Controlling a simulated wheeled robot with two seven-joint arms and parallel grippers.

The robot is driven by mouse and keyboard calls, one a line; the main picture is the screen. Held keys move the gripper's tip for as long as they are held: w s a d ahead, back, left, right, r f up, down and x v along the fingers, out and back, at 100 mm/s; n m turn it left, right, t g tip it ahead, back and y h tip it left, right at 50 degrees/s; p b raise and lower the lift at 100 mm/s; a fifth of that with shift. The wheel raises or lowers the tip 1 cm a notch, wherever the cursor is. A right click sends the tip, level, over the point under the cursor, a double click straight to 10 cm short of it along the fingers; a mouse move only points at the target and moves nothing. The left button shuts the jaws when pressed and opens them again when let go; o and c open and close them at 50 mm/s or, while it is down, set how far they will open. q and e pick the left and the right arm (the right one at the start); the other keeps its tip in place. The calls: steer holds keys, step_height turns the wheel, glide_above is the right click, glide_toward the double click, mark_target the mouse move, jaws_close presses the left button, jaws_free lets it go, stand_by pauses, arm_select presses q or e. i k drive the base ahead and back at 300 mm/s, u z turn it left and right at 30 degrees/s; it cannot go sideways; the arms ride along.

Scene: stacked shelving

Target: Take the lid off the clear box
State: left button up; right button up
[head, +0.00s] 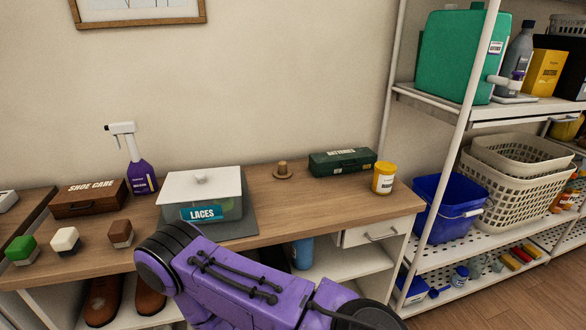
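The clear box (223,212) stands on a dark grey mat on the wooden bench top, with a teal label reading "LACES". Its white lid (200,185) lies on top of it and has a small pale knob in the middle. A purple and black arm of mine reaches in from the bottom, in front of the bench and just below the box. No fingers show on it. Neither my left gripper nor my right gripper is in view.
Left of the box are a spray bottle (141,170), a brown "SHOE CARE" box (90,199) and several small brushes. On the right stand a small wooden piece (282,171), a green case (342,161) and a yellow tub (384,178). White shelving (440,175) rises beyond the bench's right end.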

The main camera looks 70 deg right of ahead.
mark_target(197, 184)
steer(key=z, duration=2.1)
